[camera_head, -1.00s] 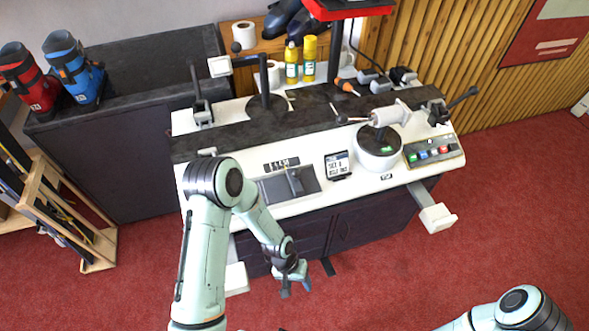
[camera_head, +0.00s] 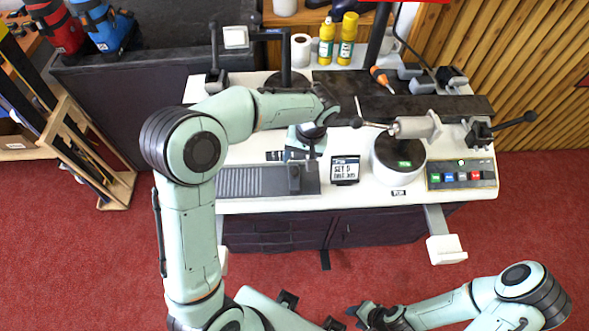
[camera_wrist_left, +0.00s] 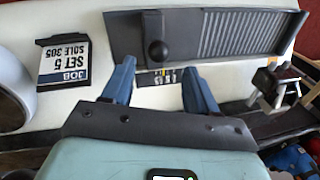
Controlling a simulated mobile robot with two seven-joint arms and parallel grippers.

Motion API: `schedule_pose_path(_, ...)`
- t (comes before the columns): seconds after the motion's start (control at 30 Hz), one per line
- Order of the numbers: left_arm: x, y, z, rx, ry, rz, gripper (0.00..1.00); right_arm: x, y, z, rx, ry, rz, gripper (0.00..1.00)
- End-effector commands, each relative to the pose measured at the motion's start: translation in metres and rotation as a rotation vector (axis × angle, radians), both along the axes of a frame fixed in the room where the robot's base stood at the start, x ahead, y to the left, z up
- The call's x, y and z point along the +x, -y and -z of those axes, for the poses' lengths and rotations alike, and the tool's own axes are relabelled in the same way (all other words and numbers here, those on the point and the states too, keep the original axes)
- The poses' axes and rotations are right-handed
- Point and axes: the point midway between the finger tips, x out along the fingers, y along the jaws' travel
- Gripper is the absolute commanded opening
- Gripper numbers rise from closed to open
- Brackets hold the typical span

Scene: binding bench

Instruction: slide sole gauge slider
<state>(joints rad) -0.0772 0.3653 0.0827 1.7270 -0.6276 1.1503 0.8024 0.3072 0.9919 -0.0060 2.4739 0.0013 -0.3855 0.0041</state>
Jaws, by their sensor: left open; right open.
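The sole gauge is a grey ribbed plate (camera_head: 250,181) on the white bench top. Its slider is a dark block with an upright knob (camera_head: 295,177) at the plate's right end in the head view. In the left wrist view the ribbed plate (camera_wrist_left: 225,32) runs right from the round black knob (camera_wrist_left: 157,50). My left gripper (camera_head: 309,148) is open and empty above the bench by the gauge. In the wrist view its blue fingers (camera_wrist_left: 158,66) point toward the knob, one on each side in the picture; contact cannot be told. My right gripper (camera_head: 368,314) is open at the bottom, away from the bench.
A job card (camera_head: 345,170) stands right of the gauge; in the wrist view it reads SET 5, SOLE 305 (camera_wrist_left: 65,62). A round white base (camera_head: 398,160) and button panel (camera_head: 461,174) stand further right.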

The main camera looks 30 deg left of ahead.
Motion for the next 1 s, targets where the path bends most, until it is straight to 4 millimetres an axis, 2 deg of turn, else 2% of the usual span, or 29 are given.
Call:
schedule_pose_path(0.03, -0.002, -0.002, 0.014, 0.0, -0.005, 0.0, 0.58, -0.001, 0.0, 0.002, 0.0, -0.001, 0.0, 0.43)
schedule_pose_path(0.1, -0.003, -0.005, 0.028, -0.001, -0.006, 0.0, 0.58, -0.002, 0.0, 0.003, 0.0, -0.002, 0.0, 0.43)
schedule_pose_path(0.33, -0.004, -0.011, 0.063, -0.001, -0.003, 0.001, 0.58, -0.002, 0.0, 0.004, 0.0, -0.002, 0.0, 0.43)
schedule_pose_path(0.5, -0.005, -0.013, 0.074, -0.001, -0.001, 0.0, 0.58, -0.003, 0.0, 0.005, 0.0, -0.002, 0.0, 0.43)
schedule_pose_path(0.8, -0.005, -0.014, 0.076, -0.001, 0.0, 0.001, 0.58, -0.002, 0.0, 0.005, 0.0, -0.002, 0.0, 0.43)
schedule_pose_path(0.87, -0.005, -0.013, 0.075, -0.001, 0.0, 0.001, 0.39, -0.002, 0.0, 0.005, 0.0, -0.002, 0.0, 0.43)
schedule_pose_path(0.9, -0.005, -0.013, 0.075, -0.001, 0.0, 0.001, 0.26, -0.002, 0.0, 0.005, 0.0, -0.002, 0.0, 0.43)
schedule_pose_path(0.97, -0.005, -0.013, 0.075, -0.001, 0.0, 0.001, 0.06, -0.002, 0.0, 0.005, 0.0, -0.002, 0.0, 0.43)
schedule_pose_path(1.0, -0.005, -0.013, 0.075, -0.001, 0.0, 0.001, 0.0, -0.003, 0.0, 0.005, 0.0, -0.002, 0.0, 0.43)
